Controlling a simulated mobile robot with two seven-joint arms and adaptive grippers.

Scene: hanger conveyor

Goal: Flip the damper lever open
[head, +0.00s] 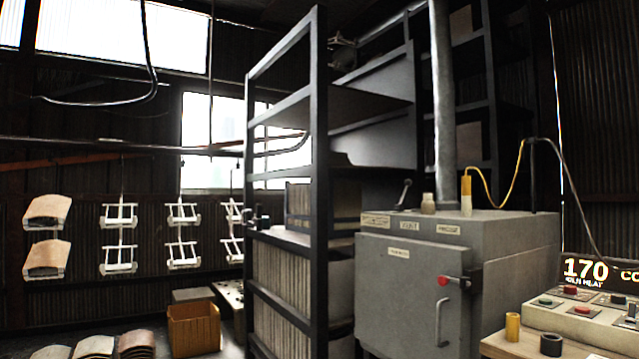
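A small dark lever (403,193), which looks like the damper lever, stands on the top left of a grey kiln (400,290). It leans up and slightly to the right, with a rounded knob at its upper end. A small label that seems to read VENT (410,226) is on the kiln's upper front edge below it. A metal flue pipe (443,110) rises from the kiln top to the right of the lever. I cannot tell from this view whether the damper is open or closed. Neither of my grippers can be made out in the head view.
A black shelf rack (319,150) stands left of the kiln. A pale jar (428,204) and a yellow cylinder (466,195) with a yellow cable are on the kiln top. A red-knobbed latch (444,281) is on the door. A control desk (560,322) and a 170 display (586,268) are at right.

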